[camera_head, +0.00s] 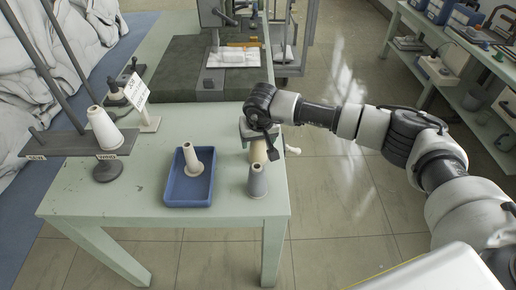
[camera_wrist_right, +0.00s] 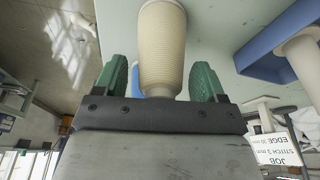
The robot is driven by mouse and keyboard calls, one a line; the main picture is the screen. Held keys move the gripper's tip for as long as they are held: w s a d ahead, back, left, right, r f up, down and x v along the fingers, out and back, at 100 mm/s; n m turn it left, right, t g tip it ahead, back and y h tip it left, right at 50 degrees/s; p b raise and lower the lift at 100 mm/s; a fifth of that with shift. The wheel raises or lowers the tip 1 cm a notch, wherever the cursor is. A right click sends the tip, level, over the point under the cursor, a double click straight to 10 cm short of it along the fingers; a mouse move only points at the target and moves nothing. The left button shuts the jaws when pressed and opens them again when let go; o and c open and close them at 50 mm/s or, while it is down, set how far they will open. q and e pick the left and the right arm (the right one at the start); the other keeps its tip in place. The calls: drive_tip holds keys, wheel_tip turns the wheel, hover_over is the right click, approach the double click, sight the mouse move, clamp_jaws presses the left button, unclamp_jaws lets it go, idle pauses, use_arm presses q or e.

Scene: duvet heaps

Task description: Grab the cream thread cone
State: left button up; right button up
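The cream thread cone (camera_head: 259,153) stands on the pale green table near its right edge, partly hidden under my right gripper (camera_head: 257,133) in the head view. In the right wrist view the cream cone (camera_wrist_right: 163,45) is ribbed and its narrow end lies between the two green fingers of my right gripper (camera_wrist_right: 160,80). The fingers are open, with a gap showing on either side of the cone. My left gripper is not in view.
A grey cone (camera_head: 257,182) stands close in front of the cream cone. A blue tray (camera_head: 171,193) holds an off-white cone (camera_head: 192,162). Another white cone (camera_head: 104,130) sits on a dark stand at left.

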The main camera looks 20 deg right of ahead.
drive_tip(key=c, duration=0.9)
drive_tip(key=shift+o, duration=0.2)
drive_tip(key=shift+r, duration=0.1)
